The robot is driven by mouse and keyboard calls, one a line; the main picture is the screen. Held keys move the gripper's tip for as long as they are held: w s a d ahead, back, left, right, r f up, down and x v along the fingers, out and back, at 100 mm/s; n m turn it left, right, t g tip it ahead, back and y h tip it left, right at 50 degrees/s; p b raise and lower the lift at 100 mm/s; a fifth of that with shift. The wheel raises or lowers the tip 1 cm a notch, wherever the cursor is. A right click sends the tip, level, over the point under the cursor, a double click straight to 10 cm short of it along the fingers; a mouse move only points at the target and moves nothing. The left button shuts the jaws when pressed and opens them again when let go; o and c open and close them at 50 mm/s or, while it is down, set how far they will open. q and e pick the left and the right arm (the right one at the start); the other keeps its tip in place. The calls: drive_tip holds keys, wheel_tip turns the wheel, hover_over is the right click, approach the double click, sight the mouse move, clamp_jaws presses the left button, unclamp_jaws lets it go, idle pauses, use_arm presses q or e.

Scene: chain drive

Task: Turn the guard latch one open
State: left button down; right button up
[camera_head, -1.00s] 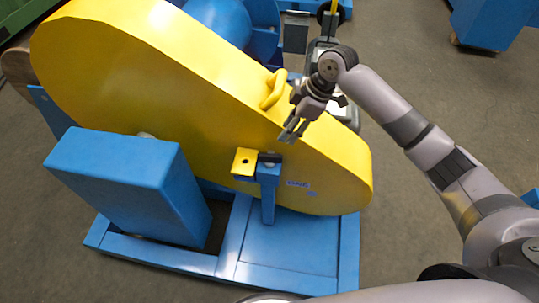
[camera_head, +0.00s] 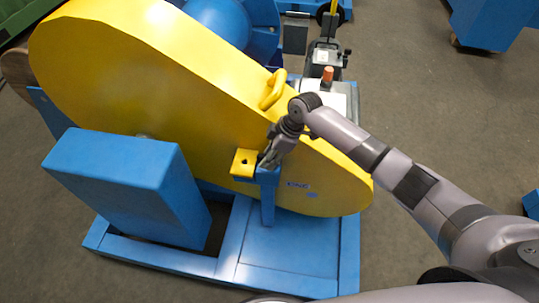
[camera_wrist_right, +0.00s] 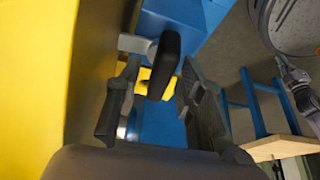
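The yellow chain guard (camera_head: 150,70) stands on a blue frame, with a "ONE" label (camera_head: 297,185) low on its face. Guard latch one shows in the right wrist view as a black rounded handle (camera_wrist_right: 164,62) on a grey shaft; in the head view my gripper largely hides it. It sits at the top of a blue post (camera_head: 268,198), beside a yellow tab (camera_head: 244,163) with a hole. My right gripper (camera_head: 268,161) is at the latch. In the wrist view its fingers (camera_wrist_right: 158,100) are apart, with the handle between or just beyond them; contact is unclear. My left gripper is out of view.
A yellow grab handle (camera_head: 273,90) stands out from the guard above my right gripper. A blue box (camera_head: 120,165) is at the left of the frame. A machine with an orange-red part (camera_head: 327,75) stands behind. Grey floor lies open at the right.

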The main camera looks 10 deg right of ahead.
clamp_jaws()
idle(0.3)
drive_tip(key=shift+r+m+p, duration=0.3)
drive_tip(key=shift+m+p, duration=0.1)
drive_tip(key=shift+p, duration=0.45)
drive_tip(key=shift+f+m+t+p, duration=0.15)
drive_tip(key=shift+m+t+p, duration=0.15)
drive_tip(key=shift+p, duration=0.05)
drive_tip(key=shift+f, duration=0.1)
unclamp_jaws()
